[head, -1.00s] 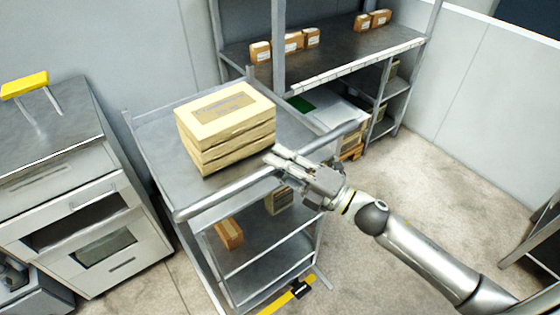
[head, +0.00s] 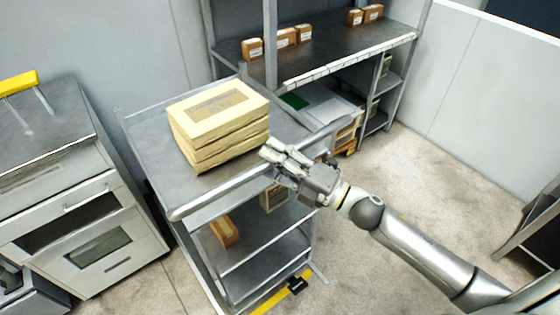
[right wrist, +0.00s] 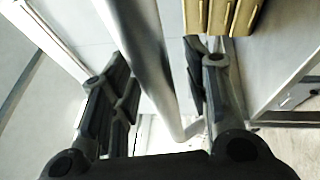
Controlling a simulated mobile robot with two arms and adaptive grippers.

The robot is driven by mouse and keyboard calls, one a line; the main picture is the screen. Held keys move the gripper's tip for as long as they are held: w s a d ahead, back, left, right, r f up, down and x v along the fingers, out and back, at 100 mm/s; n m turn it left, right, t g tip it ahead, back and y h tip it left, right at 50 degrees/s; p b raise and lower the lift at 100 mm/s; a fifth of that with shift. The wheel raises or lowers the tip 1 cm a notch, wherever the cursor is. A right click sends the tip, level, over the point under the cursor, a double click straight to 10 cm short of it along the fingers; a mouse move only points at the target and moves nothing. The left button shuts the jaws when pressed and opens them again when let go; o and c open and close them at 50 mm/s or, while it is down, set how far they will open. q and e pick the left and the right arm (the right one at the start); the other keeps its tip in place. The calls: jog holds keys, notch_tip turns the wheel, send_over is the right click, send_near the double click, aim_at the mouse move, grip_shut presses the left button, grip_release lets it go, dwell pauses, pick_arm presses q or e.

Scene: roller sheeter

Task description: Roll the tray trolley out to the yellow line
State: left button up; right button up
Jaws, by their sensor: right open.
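The tray trolley (head: 150,155) is a grey metal cart with several shelves. A stack of cream boxes (head: 220,115) rests on its top. Its tubular handle (head: 205,202) runs along the near side. My right gripper (head: 275,160) is at this handle, near its middle. In the right wrist view the handle bar (right wrist: 138,35) passes between the two open fingers of the gripper (right wrist: 160,100), with gaps visible on both sides. The yellow line (head: 270,300) shows on the floor at the trolley's near foot, partly hidden. My left gripper is out of view.
A grey cabinet (head: 100,215) with a yellow-handled item (head: 18,82) on top stands close left of the trolley. A shelf rack (head: 350,55) with small brown boxes stands behind. Bare floor (head: 400,170) lies to the right. Another rack edge (head: 540,235) is at far right.

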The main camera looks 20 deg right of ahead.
jog(key=v, duration=1.2)
jog(key=shift+f, duration=0.1)
jog(key=w+d+f+m+h, duration=0.1)
jog(key=d+f+m+h, duration=0.45)
jog(key=f, duration=0.55)
jog(key=w+d+f+m+h, duration=0.1)
jog(key=d+f+m+h, duration=0.4)
jog(key=f, duration=0.6)
jog(key=s+d+f+m+g+h, duration=0.1)
jog(key=s+f+m+g, duration=0.2)
jog(key=f, duration=0.6)
jog(key=s+f+m+h, duration=0.1)
jog(key=s+f+m, duration=0.3)
jog(key=f, duration=0.5)
jog(key=s+a+f+m+g, duration=0.2)
jog(key=s+f, duration=0.4)
jog(key=s, duration=0.3)
jog(key=s+a+f+m+g, duration=0.3)
jog(key=s+f, duration=0.4)
jog(key=s, duration=0.3)
jog(key=s+a+f+m+g+h, duration=0.1)
jog(key=s+a+f+m+g, duration=0.1)
jog(key=s+a+f+g, duration=0.2)
jog(key=s+f+g, duration=0.1)
jog(key=s+f, duration=0.2)
jog(key=s, duration=0.3)
jog(key=shift+s+a+f+g, duration=0.15)
jog(key=shift+a+f+g, duration=0.1)
jog(key=shift+a+g, duration=0.05)
